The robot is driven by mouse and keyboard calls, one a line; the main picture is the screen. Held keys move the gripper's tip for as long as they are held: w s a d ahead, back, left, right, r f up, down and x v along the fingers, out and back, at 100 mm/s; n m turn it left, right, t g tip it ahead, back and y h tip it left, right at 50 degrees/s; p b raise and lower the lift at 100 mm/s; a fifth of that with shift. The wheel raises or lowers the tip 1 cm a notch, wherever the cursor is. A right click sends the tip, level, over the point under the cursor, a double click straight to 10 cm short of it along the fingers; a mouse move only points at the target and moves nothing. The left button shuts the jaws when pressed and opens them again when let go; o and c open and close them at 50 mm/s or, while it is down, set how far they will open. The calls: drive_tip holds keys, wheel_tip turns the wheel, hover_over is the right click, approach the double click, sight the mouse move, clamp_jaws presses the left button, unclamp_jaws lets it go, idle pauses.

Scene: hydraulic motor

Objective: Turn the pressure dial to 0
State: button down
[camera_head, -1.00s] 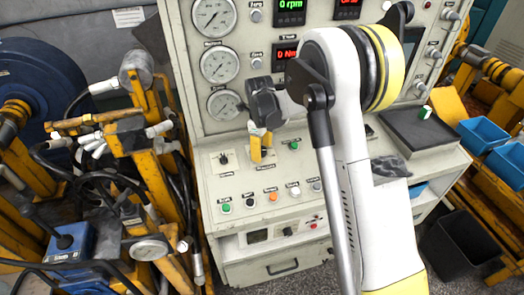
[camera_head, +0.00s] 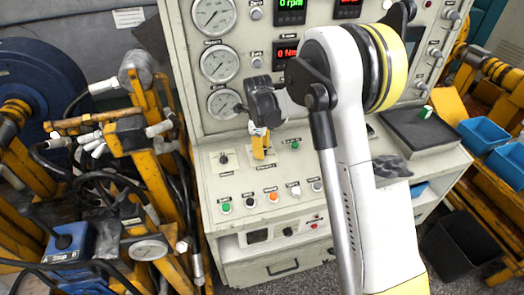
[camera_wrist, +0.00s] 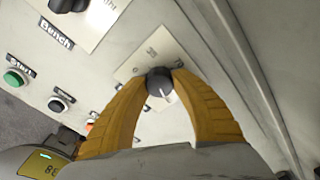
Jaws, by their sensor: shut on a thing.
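The pressure dial (camera_wrist: 159,83) is a small dark round knob on a light plate with faint numbers. In the wrist view its white mark points down and slightly right; I cannot read the numbers surely. My gripper (camera_wrist: 158,80) has two yellow fingers closed on the dial's two sides. In the head view my gripper (camera_head: 259,146) reaches down to the console's sloped panel, and its fingers hide the dial there.
The Bench switch (camera_head: 224,158) is left of my gripper on the panel. A row of coloured buttons (camera_head: 273,198) lies below. Pressure gauges (camera_head: 220,64) stand above on the upright panel. Yellow frames and hoses (camera_head: 125,140) crowd the left.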

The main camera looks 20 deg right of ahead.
drive_tip(key=n+b, duration=0.1)
drive_tip(key=n, duration=0.5)
drive_tip(key=shift+t+b, duration=0.3)
drive_tip(key=shift+b, duration=0.1)
drive_tip(key=n, duration=0.3)
drive_tip(key=n+b, duration=0.1)
drive_tip(key=n, duration=0.1)
drive_tip(key=shift+n+t+h, duration=0.3)
drive_tip(key=shift+n, duration=0.1)
drive_tip(key=n+b, duration=0.1)
drive_tip(key=n, duration=0.4)
drive_tip(key=shift+t, duration=0.3)
drive_tip(key=n+b, duration=0.1)
drive_tip(key=n, duration=0.5)
drive_tip(key=shift+n+t, duration=0.3)
drive_tip(key=shift+n, duration=0.1)
drive_tip(key=n+y, duration=0.1)
drive_tip(key=n, duration=0.4)
drive_tip(key=shift+a, duration=0.1)
drive_tip(key=n+y, duration=0.1)
drive_tip(key=n, duration=0.5)
drive_tip(key=shift+n+b, duration=0.3)
drive_tip(key=shift+n, duration=0.1)
drive_tip(key=n, duration=0.5)
drive_tip(key=shift+n, duration=0.3)
drive_tip(key=n+g, duration=0.1)
drive_tip(key=n, duration=0.4)
drive_tip(key=shift+s+y, duration=0.1)
drive_tip(key=shift+y, duration=0.3)
